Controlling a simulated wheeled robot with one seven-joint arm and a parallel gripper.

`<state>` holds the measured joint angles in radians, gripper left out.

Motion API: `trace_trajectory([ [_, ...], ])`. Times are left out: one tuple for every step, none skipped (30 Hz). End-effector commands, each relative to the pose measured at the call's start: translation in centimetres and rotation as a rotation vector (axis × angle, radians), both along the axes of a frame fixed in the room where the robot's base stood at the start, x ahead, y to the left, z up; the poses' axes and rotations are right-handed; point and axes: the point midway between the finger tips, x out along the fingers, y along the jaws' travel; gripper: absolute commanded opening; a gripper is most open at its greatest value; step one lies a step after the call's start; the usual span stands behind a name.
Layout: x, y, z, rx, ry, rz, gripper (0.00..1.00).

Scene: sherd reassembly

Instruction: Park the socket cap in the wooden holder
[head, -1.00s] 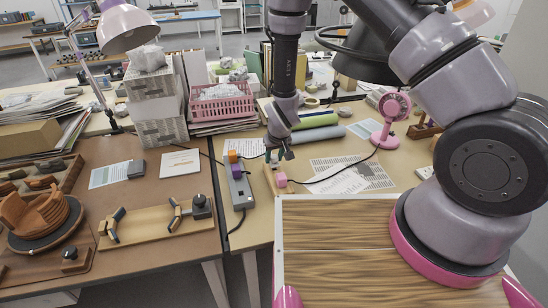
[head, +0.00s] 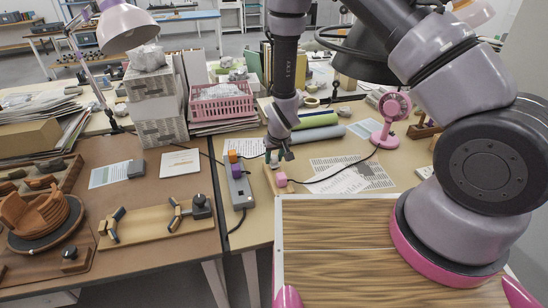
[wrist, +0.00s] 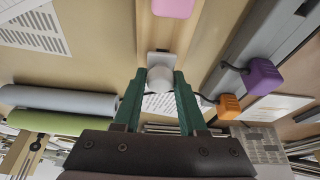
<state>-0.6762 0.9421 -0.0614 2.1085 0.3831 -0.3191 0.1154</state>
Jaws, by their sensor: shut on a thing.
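My gripper (wrist: 158,88) has two green fingers, shut on a small pale grey-white socket cap (wrist: 160,78) in the wrist view. The cap is at the fingertips, over the wooden holder (wrist: 159,32), a light wood strip. A pink plug (wrist: 173,7) stands on the holder's other end. The cap is hidden there.
A grey power strip (head: 240,188) with orange and purple plugs lies just left of the holder. A black cable runs from the pink plug's area towards a pink fan (head: 391,115). Printed sheets (head: 355,173) lie right, and rolled tubes (head: 318,134) lie behind.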

Motion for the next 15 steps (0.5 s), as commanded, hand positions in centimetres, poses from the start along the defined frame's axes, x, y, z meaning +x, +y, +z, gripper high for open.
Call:
trace_trajectory([
  [0.00,0.00,-0.09,0.000,0.000,0.000,0.00],
  [0.00,0.00,-0.13,0.000,0.000,0.000,0.00],
  [0.01,0.00,-0.19,0.000,0.000,0.000,0.00],
  [0.01,0.00,-0.23,0.000,0.000,0.000,0.00],
  [0.01,0.00,-0.27,0.000,0.000,0.000,0.00],
  [0.01,0.00,-0.33,0.000,0.000,0.000,0.00],
  [0.01,0.00,-0.37,0.000,0.000,0.000,0.00],
  [0.01,0.00,-0.41,0.000,0.000,-0.001,0.00],
  [0.01,0.00,-0.47,0.000,0.000,-0.001,0.00],
  [0.01,0.00,-0.52,0.000,0.000,-0.001,0.00],
  [0.01,0.00,-0.57,0.000,0.000,-0.001,0.00],
  [0.01,0.00,-0.62,0.000,0.000,-0.001,0.00],
  [0.01,0.00,-0.67,0.000,0.000,-0.001,0.00],
  [0.01,0.00,-0.72,0.000,0.000,-0.001,0.00],
  [0.00,-0.01,-0.79,0.000,0.000,-0.001,0.00],
])
